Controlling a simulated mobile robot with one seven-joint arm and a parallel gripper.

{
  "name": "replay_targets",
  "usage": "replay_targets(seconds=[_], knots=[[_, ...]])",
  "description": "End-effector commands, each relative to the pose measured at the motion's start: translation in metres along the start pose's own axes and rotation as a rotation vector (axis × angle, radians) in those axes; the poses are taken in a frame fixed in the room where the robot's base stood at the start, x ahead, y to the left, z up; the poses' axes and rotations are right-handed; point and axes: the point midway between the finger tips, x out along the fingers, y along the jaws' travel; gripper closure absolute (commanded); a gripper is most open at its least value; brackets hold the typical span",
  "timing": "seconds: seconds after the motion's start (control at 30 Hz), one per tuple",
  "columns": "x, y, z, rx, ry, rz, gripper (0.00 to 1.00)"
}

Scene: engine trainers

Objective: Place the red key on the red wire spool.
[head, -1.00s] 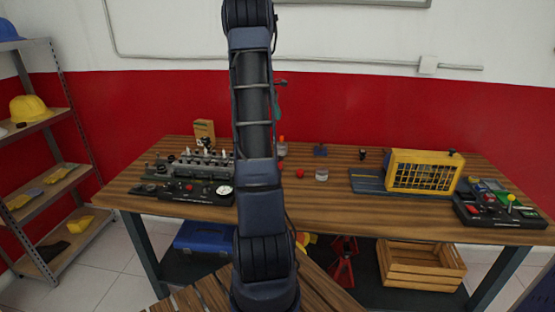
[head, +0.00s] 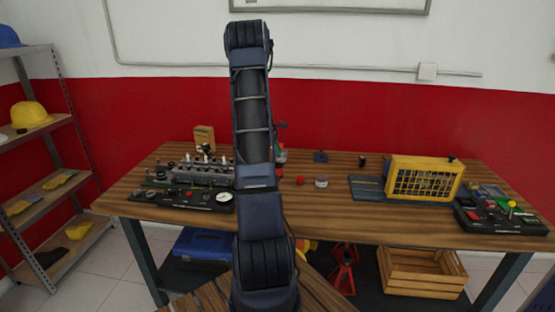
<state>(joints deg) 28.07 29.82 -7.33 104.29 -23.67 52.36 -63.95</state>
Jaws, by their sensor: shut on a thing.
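I cannot make out the red key. My gripper is hidden behind my raised arm, which fills the middle of the head view; only a small dark stub and a teal bit show past the arm's right side, above the back of the bench. A small round red object (head: 300,181) lies on the workbench (head: 340,210) just right of my arm. I cannot tell whether it is the red wire spool. A small pale, jar-like object (head: 321,182) stands right beside it.
An engine block (head: 190,173) and a gauge panel (head: 190,197) stand on the left of the bench. A yellow caged unit (head: 423,178) and a control box (head: 500,218) stand on the right. A shelf (head: 45,190) is at far left. The bench's middle right has free room.

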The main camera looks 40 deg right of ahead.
Motion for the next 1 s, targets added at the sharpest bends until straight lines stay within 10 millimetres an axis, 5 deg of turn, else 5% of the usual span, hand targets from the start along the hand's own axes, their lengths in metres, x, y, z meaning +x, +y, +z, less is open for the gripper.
replay_targets(seconds=[0.33, 0.73, 0.77, 0.83, 1.0], knots=[[0.037, -0.001, -0.015, -0.001, -0.001, -0.003, 0.93], [0.041, -0.001, -0.017, 0.000, 0.000, -0.001, 0.93], [0.041, -0.001, -0.017, 0.000, 0.000, -0.001, 0.66], [0.040, -0.001, -0.017, 0.000, 0.000, -0.001, 0.52], [0.040, -0.001, -0.017, 0.000, 0.000, -0.001, 0.50]])
